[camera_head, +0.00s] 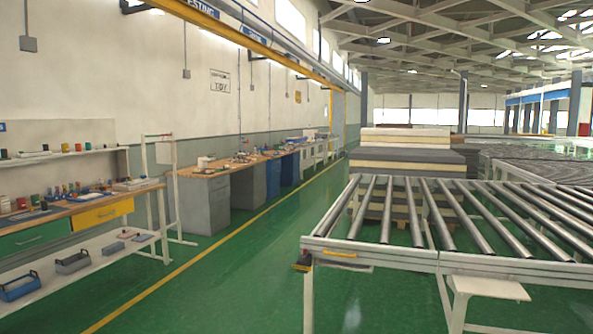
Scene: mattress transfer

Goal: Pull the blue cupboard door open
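Blue cupboard fronts (289,170) show under the far workbench (215,169) along the left wall, past a grey cabinet (205,205). They are small and seen at a steep angle. I cannot make out a handle or a separate door edge, and no opening shows. Neither of my grippers is in view, and nothing of mine touches the cupboard.
A roller conveyor (440,262) fills the right foreground, with stacked mattresses (405,158) behind it. A nearer bench with green (38,236) and yellow (102,214) drawers stands at the left. Green floor (220,280) between them is clear.

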